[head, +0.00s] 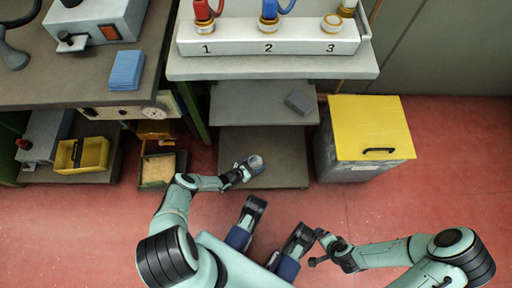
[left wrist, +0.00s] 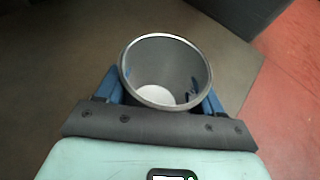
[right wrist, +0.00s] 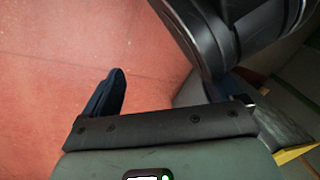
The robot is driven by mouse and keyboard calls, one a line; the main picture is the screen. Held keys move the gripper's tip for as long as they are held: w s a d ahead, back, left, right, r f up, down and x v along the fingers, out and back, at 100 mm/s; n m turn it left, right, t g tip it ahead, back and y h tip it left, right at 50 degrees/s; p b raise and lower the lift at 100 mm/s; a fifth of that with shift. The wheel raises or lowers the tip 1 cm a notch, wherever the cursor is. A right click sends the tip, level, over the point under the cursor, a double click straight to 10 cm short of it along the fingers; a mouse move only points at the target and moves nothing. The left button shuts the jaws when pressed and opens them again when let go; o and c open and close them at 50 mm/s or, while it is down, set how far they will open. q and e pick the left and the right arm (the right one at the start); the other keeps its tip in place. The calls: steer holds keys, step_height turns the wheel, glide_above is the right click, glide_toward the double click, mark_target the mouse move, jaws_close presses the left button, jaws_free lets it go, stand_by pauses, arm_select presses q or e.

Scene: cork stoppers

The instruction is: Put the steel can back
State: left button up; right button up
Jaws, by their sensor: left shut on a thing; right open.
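The steel can (head: 256,162) is a small grey, open-topped cylinder over the low grey-brown shelf or platform (head: 275,140) in the head view. My left gripper (head: 243,171) is shut on it. In the left wrist view the can (left wrist: 166,72) stands between the two blue fingers (left wrist: 163,100), its mouth towards the camera, and it looks empty. I cannot tell whether its base touches the surface below. My right gripper (head: 318,248) is open and empty, low over the red floor, right of my body; one dark finger shows clearly in the right wrist view.
A rack (head: 270,48) numbered 1, 2, 3 stands on the upper shelf. A grey block (head: 299,102) lies on the middle step. A yellow-lidded bin (head: 368,125) stands right of the platform. A small crate (head: 157,168) and a yellow bin (head: 82,155) are at left.

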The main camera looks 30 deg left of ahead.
arm_select(q)
steer(key=o, duration=1)
steer(key=shift+o, duration=0.2)
steer(key=shift+s+r, duration=0.1)
steer(key=shift+r, duration=0.05)
steer(key=p+v, duration=0.2)
steer(key=v, duration=0.2)
steer(key=shift+a+r, duration=0.1)
steer(key=shift+r, duration=0.05)
steer(key=p+v, duration=0.3)
steer(key=v, duration=0.4)
steer(key=shift+s, duration=0.35)
arm_select(e)
steer(key=s+a+r, duration=0.1)
steer(key=a+r, duration=0.2)
steer(key=r, duration=0.3)
steer(key=shift+r+n+y, duration=0.3)
steer(key=shift+r+y, duration=0.05)
steer(key=shift+y, duration=0.05)
arm_select(q)
steer(key=shift+a, duration=0.1)
arm_select(e)
steer(key=shift+s, duration=0.1)
